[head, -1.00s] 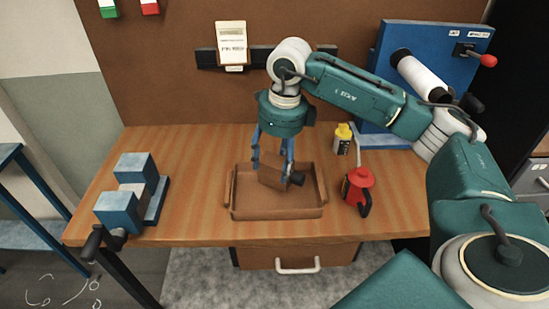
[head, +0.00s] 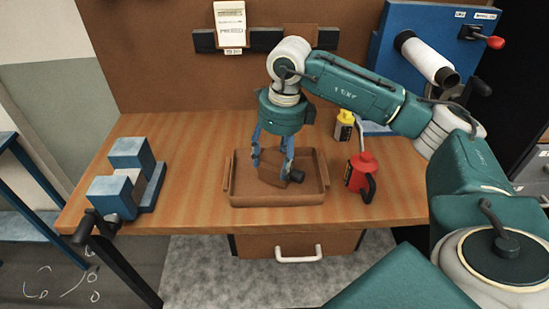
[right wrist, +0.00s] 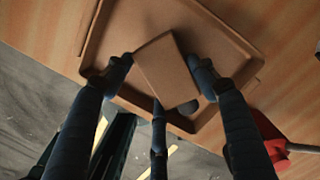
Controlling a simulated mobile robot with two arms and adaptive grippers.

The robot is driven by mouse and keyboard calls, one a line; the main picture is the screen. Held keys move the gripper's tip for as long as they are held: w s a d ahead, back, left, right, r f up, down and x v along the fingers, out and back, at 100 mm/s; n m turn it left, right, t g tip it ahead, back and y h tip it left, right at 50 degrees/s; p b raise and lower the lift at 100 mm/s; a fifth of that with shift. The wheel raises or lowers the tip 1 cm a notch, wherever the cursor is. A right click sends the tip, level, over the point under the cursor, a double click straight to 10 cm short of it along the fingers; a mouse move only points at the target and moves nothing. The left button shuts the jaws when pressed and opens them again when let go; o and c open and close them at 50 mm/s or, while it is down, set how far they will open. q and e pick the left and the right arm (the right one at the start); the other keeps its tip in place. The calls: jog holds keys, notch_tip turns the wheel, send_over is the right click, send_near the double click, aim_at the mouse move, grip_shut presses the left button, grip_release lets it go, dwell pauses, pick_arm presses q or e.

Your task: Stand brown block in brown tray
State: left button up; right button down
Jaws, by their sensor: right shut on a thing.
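The brown block (head: 272,167) is held tilted between the fingers of my right gripper (head: 273,158), over the brown tray (head: 277,200). In the head view, the fingers partly cover the block, and I cannot tell whether its lower end touches the tray floor. In the right wrist view the block (right wrist: 166,70) sits between the fingertips of my right gripper (right wrist: 163,75). The tray's rim (right wrist: 205,15) shows around and behind the block in that view. My left gripper is not in view.
A blue vise (head: 128,178) stands on the table at left. A red oil can (head: 361,173) is close to the tray's right side, with a yellow bottle (head: 344,126) behind it. A blue machine (head: 425,45) stands at back right. The table between vise and tray is clear.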

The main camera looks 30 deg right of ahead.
jog(key=shift+f, duration=0.2)
jog(key=c, duration=0.6)
grip_release()
jog(key=shift+o, duration=0.3)
jog(key=shift+f, duration=0.1)
notch_tip(320, 180, up, 12)
jog(key=s, duration=0.1)
jog(key=shift+s+d, duration=0.15)
jog(key=shift+d, duration=0.15)
